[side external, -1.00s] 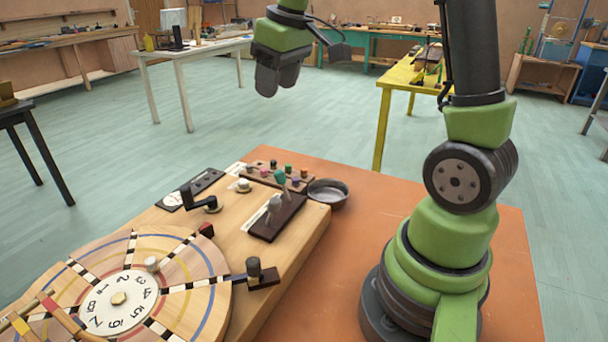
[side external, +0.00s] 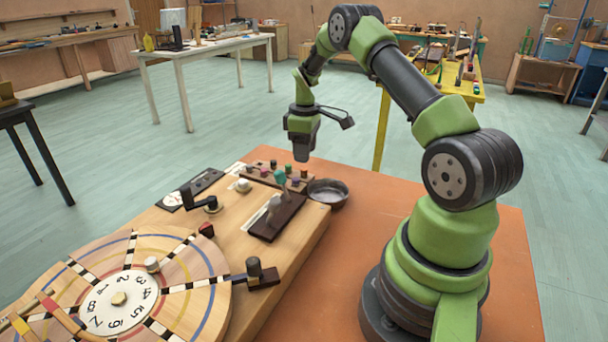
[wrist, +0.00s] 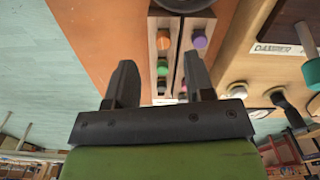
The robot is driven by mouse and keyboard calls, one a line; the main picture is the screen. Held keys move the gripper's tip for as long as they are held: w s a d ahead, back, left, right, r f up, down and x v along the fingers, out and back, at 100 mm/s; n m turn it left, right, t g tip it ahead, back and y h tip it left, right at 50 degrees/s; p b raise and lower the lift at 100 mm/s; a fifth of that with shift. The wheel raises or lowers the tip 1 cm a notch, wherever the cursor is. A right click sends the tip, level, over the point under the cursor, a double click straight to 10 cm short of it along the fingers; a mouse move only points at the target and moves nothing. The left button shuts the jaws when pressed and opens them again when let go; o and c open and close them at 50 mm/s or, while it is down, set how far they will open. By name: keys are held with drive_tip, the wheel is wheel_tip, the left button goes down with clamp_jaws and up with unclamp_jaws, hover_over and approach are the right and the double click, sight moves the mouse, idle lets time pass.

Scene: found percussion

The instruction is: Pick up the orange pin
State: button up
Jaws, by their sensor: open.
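The orange pin (wrist: 163,40) stands in a small wooden rack (wrist: 153,24) in the wrist view, beyond my fingertips and near the rack's dish end. In the side view it appears as a small orange-brown peg (side external: 304,173) at the right end of the rack (side external: 262,180). My gripper (side external: 301,157) points down just above and behind the rack in the side view. In the wrist view its two fingers (wrist: 160,78) are apart, with nothing held between them. A green pin (wrist: 162,67) shows between the fingers.
A purple pin (wrist: 199,38) stands in the adjacent row. A grey metal dish (side external: 328,193) sits right of the rack. A lever with a teal knob (side external: 280,177) rises in front of the rack. The orange tabletop (side external: 400,190) is clear to the right.

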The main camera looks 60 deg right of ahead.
sight(304, 169)
drive_tip(key=f, duration=0.5)
drive_tip(key=shift+a, duration=0.2)
clamp_jaws()
